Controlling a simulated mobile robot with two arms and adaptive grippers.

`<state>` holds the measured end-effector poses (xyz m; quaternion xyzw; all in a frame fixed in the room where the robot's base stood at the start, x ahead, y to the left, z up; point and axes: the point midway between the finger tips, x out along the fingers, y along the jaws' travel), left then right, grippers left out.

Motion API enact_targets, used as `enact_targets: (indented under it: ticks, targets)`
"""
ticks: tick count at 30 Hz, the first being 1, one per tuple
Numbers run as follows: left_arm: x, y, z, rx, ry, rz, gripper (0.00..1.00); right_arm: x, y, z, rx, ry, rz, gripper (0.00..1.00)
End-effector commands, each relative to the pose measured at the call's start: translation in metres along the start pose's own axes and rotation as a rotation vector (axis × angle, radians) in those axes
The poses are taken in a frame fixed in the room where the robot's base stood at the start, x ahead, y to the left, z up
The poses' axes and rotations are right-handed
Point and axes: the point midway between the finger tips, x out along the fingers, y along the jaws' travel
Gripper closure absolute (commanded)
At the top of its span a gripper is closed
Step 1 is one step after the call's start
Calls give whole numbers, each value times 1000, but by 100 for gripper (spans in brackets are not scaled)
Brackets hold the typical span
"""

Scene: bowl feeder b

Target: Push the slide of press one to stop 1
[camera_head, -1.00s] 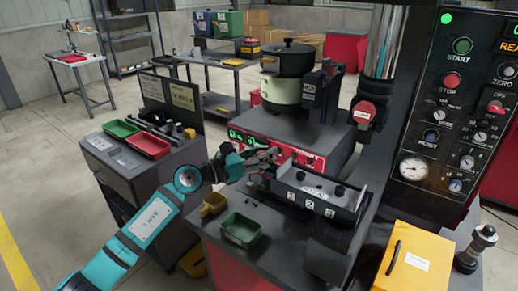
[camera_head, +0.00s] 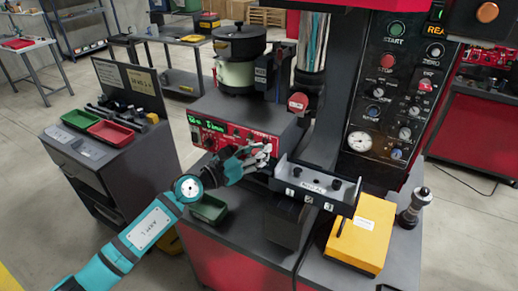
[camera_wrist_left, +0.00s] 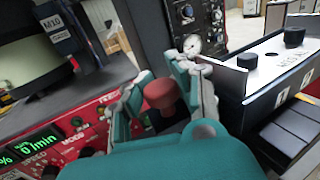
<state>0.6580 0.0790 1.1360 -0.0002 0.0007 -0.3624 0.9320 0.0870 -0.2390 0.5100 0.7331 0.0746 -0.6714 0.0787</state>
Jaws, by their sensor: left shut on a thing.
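Press one's slide unit (camera_head: 315,187) is a dark guide with a pale top plate, black knobs and stop numbers 1, 2 and 3 along its front. It also shows in the wrist view (camera_wrist_left: 262,78) at the right. My left gripper (camera_head: 264,155) is at the left end of this unit, in front of the red feeder panel. In the wrist view its teal and grey fingers (camera_wrist_left: 178,90) stand on both sides of a red knob (camera_wrist_left: 162,93) and are shut on it. The knob's base and the slide's exact position are hidden. My right gripper is not in view.
A green bin (camera_head: 208,209) lies beside my left forearm. The bowl feeder (camera_head: 240,62) stands behind, the press control panel (camera_head: 385,100) at the right.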

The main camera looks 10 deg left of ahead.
Motion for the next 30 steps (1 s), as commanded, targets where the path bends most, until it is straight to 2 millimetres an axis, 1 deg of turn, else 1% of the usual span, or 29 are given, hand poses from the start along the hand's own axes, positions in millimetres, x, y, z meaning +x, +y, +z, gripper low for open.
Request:
enact_targets:
  ticks: [1, 4, 5, 9, 12, 19, 22, 26, 30]
  targets:
    - [-2, -3, -10, -5, 18, -7, 100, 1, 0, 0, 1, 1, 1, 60]
    - [-2, -2, -10, -5, 18, -6, 100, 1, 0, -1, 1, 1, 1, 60]
    - [-2, -2, -10, -4, 18, -6, 77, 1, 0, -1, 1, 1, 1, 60]
    - [-1, -2, -8, -3, 15, -5, 59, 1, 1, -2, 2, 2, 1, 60]
    - [-1, -1, -6, -2, 11, -3, 47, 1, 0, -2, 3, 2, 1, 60]
    - [-1, 0, -4, -1, 7, -1, 47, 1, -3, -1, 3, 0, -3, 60]
    - [-5, 1, -4, -1, 7, 1, 47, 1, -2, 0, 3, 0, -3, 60]
    - [-23, 1, -4, 1, 8, 1, 47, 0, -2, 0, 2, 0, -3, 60]
    - [-53, 1, -5, 2, 11, 1, 47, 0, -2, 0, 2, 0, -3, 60]
